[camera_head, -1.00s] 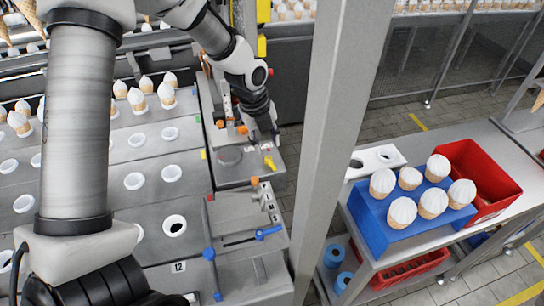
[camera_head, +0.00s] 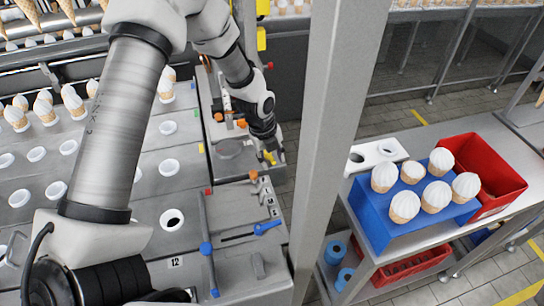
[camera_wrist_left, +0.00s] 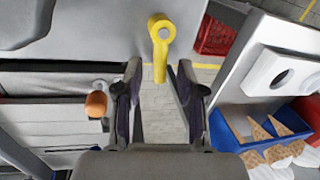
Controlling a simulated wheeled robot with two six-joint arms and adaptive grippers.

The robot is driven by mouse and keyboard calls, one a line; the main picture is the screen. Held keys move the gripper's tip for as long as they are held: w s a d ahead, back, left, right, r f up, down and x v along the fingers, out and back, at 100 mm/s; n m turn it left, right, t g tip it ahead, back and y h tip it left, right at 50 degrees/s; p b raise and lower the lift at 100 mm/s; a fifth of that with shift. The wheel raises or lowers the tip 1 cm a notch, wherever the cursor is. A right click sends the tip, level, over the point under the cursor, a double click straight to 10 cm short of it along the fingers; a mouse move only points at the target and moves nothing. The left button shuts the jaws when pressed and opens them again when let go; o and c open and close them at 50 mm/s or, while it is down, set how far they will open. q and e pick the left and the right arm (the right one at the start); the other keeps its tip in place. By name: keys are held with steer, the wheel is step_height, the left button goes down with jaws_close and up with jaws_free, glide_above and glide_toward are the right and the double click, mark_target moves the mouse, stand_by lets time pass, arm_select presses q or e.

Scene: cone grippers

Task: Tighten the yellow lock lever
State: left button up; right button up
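The yellow lock lever (camera_head: 268,158) is on the grey machine block beside the conveyor, partly hidden by my gripper in the head view. In the left wrist view the yellow lever (camera_wrist_left: 160,35) has a round hub at the top and a handle pointing down towards the gap between my fingers. My left gripper (camera_wrist_left: 159,75) is open, with the handle's end between its two fingertips and no clear contact. In the head view my left gripper (camera_head: 268,150) is right at the lever, its fingers small and partly merged with it. My right gripper is not in view.
An orange knob (camera_wrist_left: 96,105) stands left of my fingers. Blue levers (camera_head: 266,227) are on the nearer block. A grey post (camera_head: 325,150) rises to the right of the machine. Beyond it, a blue crate (camera_head: 385,238) of cones and a red crate (camera_head: 500,180) stand on a table.

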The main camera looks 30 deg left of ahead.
arm_select(q)
steer(key=shift+s, duration=0.1)
jaws_close()
